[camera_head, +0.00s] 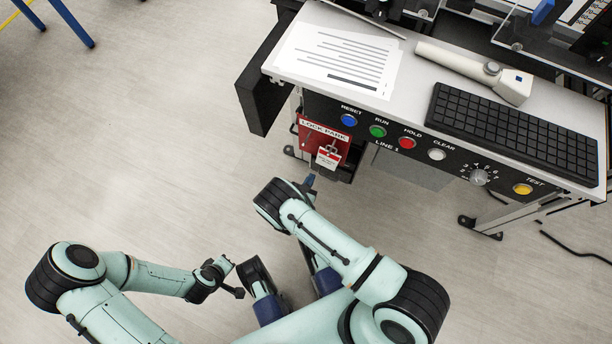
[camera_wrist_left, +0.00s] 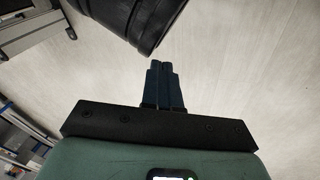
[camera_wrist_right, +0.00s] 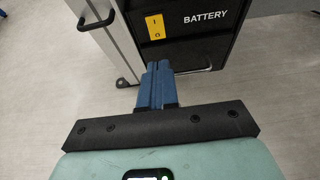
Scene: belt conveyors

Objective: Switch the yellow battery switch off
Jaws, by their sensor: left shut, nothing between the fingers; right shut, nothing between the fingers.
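The yellow battery switch (camera_wrist_right: 155,27) is on a black panel beside the white word BATTERY in the right wrist view. It is marked I above and O below; I cannot tell which side is pressed in. It does not show in the head view. My right gripper (camera_wrist_right: 158,66) is shut and empty, with its blue fingertips below the switch in the picture and apart from it. In the head view, its tip (camera_head: 311,181) shows below the console front. My left gripper (camera_wrist_left: 161,66) is shut and empty, over the floor near a black rounded arm part of mine.
A keyboard (camera_head: 515,132) and paper sheet (camera_head: 340,62) lie on top.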

